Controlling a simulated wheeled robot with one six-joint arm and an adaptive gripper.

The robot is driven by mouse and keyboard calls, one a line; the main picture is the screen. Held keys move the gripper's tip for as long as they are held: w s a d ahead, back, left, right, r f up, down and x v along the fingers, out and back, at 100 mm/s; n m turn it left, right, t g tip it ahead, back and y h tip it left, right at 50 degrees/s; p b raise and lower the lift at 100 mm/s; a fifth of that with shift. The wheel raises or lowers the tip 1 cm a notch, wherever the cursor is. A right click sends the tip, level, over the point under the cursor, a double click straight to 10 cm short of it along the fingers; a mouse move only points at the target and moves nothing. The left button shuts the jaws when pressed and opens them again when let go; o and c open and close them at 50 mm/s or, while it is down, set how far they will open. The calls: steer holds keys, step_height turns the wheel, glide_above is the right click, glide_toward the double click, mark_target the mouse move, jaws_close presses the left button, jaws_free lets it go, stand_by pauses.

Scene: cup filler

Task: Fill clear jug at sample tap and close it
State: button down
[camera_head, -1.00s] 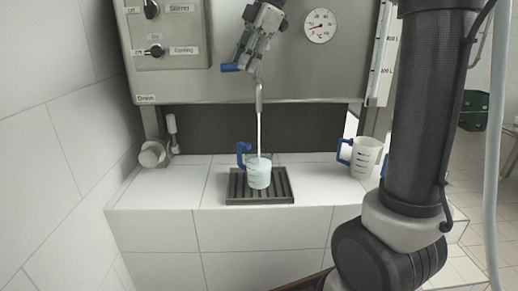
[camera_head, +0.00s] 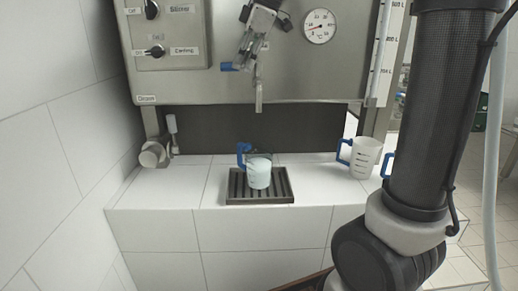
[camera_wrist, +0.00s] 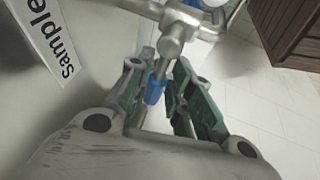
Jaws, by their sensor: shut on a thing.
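The clear jug (camera_head: 259,173) with a blue handle (camera_head: 243,151) stands upright on the drip tray (camera_head: 283,188), under the tap spout (camera_head: 259,96). It holds pale liquid; the exact level is hard to read. No stream falls from the spout. My gripper (camera_head: 248,58) is at the tap on the steel panel, shut on the tap lever. The lever's blue end (camera_head: 229,66) sticks out to the left. In the wrist view my gripper (camera_wrist: 162,78) has its fingers either side of the lever, whose blue tip (camera_wrist: 155,92) shows between them.
A whitish jug (camera_head: 364,158) with a blue handle stands on the tiled ledge at right, and another blue handle (camera_head: 387,165) shows partly behind my arm. A gauge (camera_head: 320,26) and knobs (camera_head: 156,51) are on the panel. A white drain fitting (camera_head: 152,154) is at left.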

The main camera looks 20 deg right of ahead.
steer(key=shift+w+r, duration=0.1)
steer(key=shift+w, duration=0.1)
steer(key=c, duration=1.2)
jaws_free()
steer(key=shift+w, duration=0.15)
steer(key=v, duration=1.2)
